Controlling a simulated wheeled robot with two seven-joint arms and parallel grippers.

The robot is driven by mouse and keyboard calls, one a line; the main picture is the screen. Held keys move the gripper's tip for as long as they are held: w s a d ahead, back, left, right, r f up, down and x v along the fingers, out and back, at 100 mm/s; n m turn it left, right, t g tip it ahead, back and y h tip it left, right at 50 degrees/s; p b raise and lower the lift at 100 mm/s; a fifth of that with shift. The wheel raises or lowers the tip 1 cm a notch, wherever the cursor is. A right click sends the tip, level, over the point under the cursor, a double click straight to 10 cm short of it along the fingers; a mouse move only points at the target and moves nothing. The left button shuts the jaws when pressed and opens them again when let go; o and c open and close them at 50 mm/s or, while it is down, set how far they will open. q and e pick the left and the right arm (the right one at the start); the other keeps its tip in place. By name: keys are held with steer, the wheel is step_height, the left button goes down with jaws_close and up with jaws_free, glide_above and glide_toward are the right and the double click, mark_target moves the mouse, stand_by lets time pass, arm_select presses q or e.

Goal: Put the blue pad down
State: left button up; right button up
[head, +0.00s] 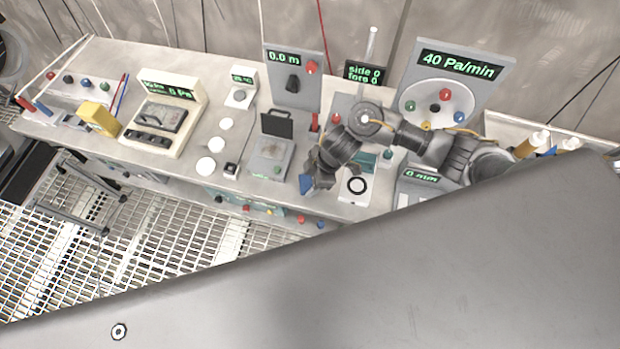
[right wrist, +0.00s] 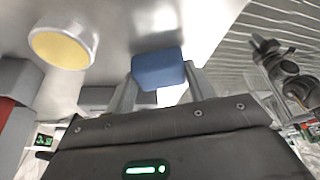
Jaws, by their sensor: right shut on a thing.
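The blue pad (right wrist: 158,69) is held between the two fingers of my right gripper (right wrist: 160,82) in the right wrist view. In the head view my right arm comes in from the right over the bench, and the right gripper (head: 312,178) points down near the bench's front edge. A small part of the blue pad (head: 306,184) shows at its tip. Whether the pad touches a surface cannot be told. My left gripper does not show.
The long pale bench (head: 330,208) is crowded with instruments. A grey box with a dark raised lid (head: 268,158) stands just left of the gripper. A white plate with a black ring (head: 357,186) lies just right. A grated floor (head: 190,240) lies in front.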

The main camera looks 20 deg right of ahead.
steer(key=shift+f, duration=0.2)
steer(key=o, duration=0.9)
steer(key=shift+d+r, duration=0.1)
steer(key=shift+r, duration=0.45)
steer(key=p+v, duration=0.1)
steer(key=v, duration=1)
steer(key=shift+r+p, duration=0.2)
steer(key=shift+p, duration=0.2)
steer(key=shift+s+f, duration=0.1)
